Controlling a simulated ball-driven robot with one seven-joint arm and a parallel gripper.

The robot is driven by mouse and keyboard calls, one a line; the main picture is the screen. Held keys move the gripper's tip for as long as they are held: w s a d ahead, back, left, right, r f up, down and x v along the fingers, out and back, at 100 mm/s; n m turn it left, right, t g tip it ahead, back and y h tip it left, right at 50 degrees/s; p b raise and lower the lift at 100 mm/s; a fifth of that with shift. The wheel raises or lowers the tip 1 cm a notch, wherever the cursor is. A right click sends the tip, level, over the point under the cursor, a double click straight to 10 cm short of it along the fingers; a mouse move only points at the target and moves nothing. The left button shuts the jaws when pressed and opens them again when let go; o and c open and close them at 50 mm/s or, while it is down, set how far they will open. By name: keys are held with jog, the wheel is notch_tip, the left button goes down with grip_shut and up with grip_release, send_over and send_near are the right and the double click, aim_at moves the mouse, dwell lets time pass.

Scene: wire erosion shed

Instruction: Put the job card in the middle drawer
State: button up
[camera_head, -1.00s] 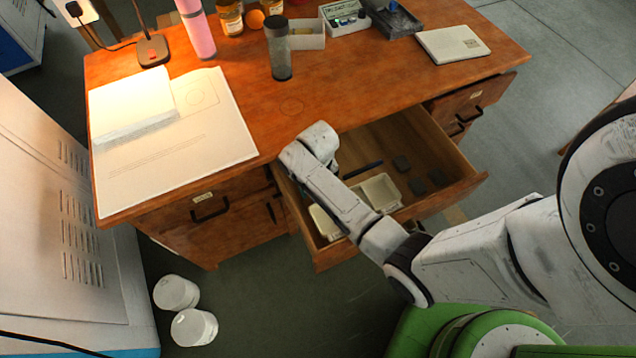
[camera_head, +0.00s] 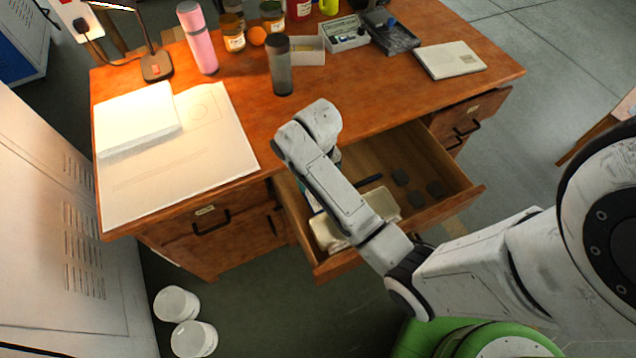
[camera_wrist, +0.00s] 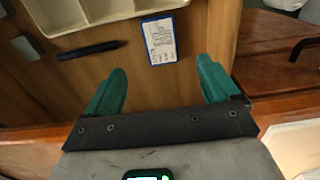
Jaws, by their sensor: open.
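The middle drawer (camera_head: 402,153) is pulled out below the desk top. The job card (camera_wrist: 160,40), white with a blue edge and dark print, lies flat on the drawer floor in the wrist view, beside a cream divided tray. My gripper (camera_wrist: 161,78) is open, with its teal fingers spread apart. The card lies ahead of the gap between the fingertips, and nothing is held. In the head view my arm hides most of the gripper and the drawer's left part.
The desk top (camera_head: 370,100) above carries a grey-lidded bottle (camera_head: 281,68), a large paper sheet (camera_head: 205,160) and a pale booklet (camera_head: 450,60).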

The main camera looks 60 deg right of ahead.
jog(key=s+a+r+n, duration=0.2)
jog(key=s+a+n, duration=0.1)
jog(key=s+a, duration=0.2)
jog(key=s+a+r+n+t, duration=0.1)
jog(key=s+a+r+n, duration=0.1)
jog(key=s+a, duration=0.4)
jog(key=shift+s+r+n, duration=0.25)
jog(key=shift+s+n, duration=0.45)
jog(key=shift+s, duration=0.55)
